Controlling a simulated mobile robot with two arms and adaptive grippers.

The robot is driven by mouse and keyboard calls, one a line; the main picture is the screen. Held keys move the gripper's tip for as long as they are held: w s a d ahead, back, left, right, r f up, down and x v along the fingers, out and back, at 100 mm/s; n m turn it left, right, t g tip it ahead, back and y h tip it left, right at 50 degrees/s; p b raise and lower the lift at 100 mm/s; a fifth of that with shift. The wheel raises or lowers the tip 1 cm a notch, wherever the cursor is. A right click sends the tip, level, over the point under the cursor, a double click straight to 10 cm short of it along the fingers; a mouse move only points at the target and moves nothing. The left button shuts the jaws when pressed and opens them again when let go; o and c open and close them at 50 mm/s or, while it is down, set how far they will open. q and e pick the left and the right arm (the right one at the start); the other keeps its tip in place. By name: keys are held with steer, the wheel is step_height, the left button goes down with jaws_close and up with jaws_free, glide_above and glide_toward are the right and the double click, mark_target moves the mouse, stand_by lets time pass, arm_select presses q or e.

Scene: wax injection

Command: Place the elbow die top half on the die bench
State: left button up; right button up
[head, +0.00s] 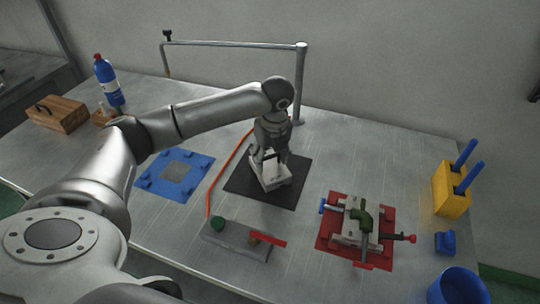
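A pale grey metal block (271,182), which looks like the elbow die top half, is at the dark square mat (238,182) in the middle of the table. This mat may be the die bench. My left gripper (270,160) points down at the block, with its fingers at the block's upper part. I cannot tell whether the fingers grip it or whether the block rests fully on the mat. Another grey die part (344,231) with a green elbow-shaped piece (362,219) sits on the red fixture plate (381,250) at right. My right gripper is not in view.
A blue plate (147,180) lies left of the mat. A grey bar (234,238) with a red handle and an orange hose (219,172) lie in front. A metal rail (235,44) stands behind. A yellow holder (450,192) and blue bin (458,287) stand at right.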

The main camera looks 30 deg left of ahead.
mark_target(273, 170)
arm_select(q)
steer(key=o, duration=0.4)
steer(key=shift+r, duration=0.25)
steer(key=r, duration=0.4)
steer(key=d+r+b, duration=0.1)
steer(key=r, duration=0.2)
steer(key=s+r+b, duration=0.1)
steer(key=r, duration=0.3)
steer(key=shift+d+r, duration=0.3)
steer(key=shift+r, duration=0.05)
